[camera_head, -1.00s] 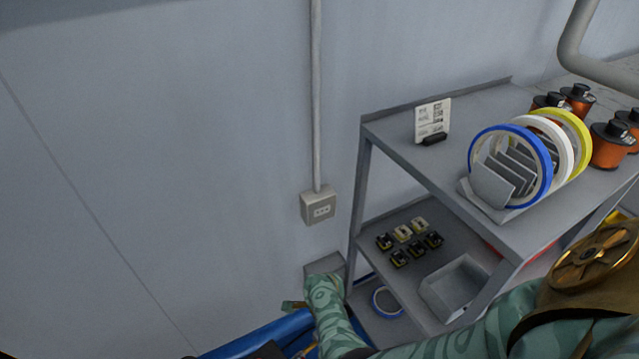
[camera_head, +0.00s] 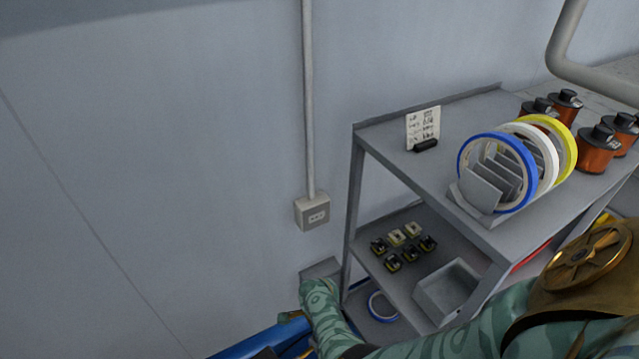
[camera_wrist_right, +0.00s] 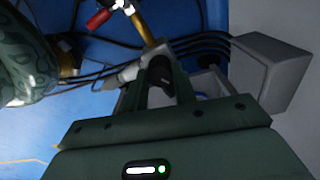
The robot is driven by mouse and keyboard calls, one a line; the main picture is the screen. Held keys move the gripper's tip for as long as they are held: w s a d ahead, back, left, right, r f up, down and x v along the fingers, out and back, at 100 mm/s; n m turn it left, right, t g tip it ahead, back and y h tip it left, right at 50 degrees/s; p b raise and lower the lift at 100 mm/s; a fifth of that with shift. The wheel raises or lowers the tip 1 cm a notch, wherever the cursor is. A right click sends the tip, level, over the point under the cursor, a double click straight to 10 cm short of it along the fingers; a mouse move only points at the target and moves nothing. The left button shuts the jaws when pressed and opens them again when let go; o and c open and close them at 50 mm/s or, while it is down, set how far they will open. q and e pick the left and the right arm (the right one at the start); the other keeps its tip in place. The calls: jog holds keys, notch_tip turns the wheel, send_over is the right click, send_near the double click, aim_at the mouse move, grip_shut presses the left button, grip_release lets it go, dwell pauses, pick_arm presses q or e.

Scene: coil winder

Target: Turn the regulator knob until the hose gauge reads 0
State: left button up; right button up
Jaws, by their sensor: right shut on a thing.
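In the right wrist view, my right gripper (camera_wrist_right: 160,88) is shut on a small dark, round part, which looks like the regulator knob (camera_wrist_right: 160,68). A brass-coloured pipe (camera_wrist_right: 143,28) runs away from it toward the top. No readable hose gauge face shows in either view. In the head view, my right arm (camera_head: 330,315) reaches from the lower right to the bottom middle, and its gripper cannot be made out there. My left gripper is in neither view.
A red handle (camera_wrist_right: 98,19) sits near the pipe. Dark cables run beside the gripper, and a grey box (camera_wrist_right: 272,72) stands to its right. A grey shelf (camera_head: 385,150) with tape rolls and small parts stands right of my arm. A wall socket (camera_head: 312,212) is above it.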

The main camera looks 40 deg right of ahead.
jog(key=shift+r+n+p, duration=0.1)
jog(key=shift+n+p, duration=0.2)
jog(key=shift+n, duration=1.5)
jog(key=shift+n+p, duration=0.45)
jog(key=shift+n, duration=0.45)
jog(key=n, duration=0.5)
jog(key=shift+d+n+p, duration=0.1)
jog(key=shift+n+p, duration=0.2)
jog(key=shift+p, duration=0.1)
jog(key=n, duration=1.1)
jog(key=shift+n+p, duration=0.3)
jog(key=n, duration=1.1)
jog(key=shift+n, duration=0.4)
jog(key=n, duration=0.8)
jog(key=shift+n, duration=0.4)
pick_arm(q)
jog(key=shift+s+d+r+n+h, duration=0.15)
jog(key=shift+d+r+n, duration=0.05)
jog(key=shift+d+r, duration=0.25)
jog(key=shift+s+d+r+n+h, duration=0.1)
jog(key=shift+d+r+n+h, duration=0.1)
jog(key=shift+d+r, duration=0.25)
pick_arm(e)
jog(key=shift+n, duration=1.1)
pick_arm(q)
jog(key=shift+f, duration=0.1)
